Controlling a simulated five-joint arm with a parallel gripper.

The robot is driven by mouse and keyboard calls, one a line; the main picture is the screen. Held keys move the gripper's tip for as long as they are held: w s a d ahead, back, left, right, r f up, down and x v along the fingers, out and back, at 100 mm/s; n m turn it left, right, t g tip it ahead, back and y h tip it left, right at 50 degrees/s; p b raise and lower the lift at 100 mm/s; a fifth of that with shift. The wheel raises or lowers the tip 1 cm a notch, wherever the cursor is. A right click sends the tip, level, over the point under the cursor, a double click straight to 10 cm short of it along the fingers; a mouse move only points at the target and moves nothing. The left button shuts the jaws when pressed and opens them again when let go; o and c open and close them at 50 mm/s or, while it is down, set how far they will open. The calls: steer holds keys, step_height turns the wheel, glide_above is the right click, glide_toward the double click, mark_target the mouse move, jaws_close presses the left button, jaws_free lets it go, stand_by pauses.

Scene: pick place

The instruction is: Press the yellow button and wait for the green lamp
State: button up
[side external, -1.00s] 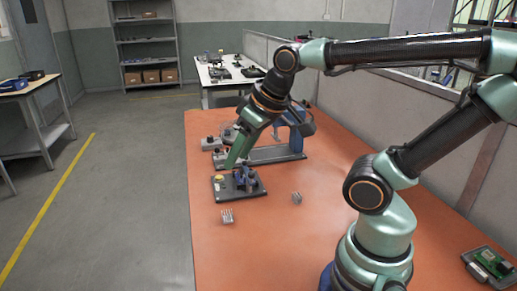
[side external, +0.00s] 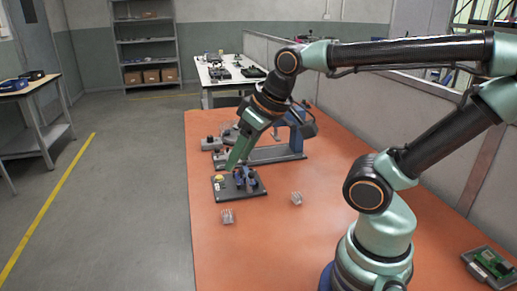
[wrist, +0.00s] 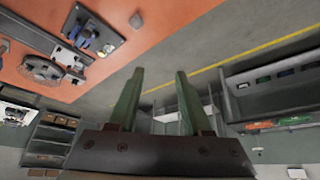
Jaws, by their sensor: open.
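The yellow button (side external: 219,178) sits on the left part of a dark base plate (side external: 230,195) on the orange table. A blue clamp-like fixture (side external: 245,178) stands on the same plate. My gripper (side external: 231,166) points down and left, with its green fingertips close above and just right of the button; contact cannot be told. In the wrist view the two green fingers of my gripper (wrist: 160,74) are apart with nothing between them. I cannot make out a green lamp.
Two small clear blocks, one at front (side external: 228,216) and one to its right (side external: 297,198), lie near the plate. A grey rail fixture (side external: 262,157) with a blue upright stands behind. A tray with a green board (side external: 490,264) lies at front right. The table's left front is bare.

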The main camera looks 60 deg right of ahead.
jaws_close()
stand_by(1.5)
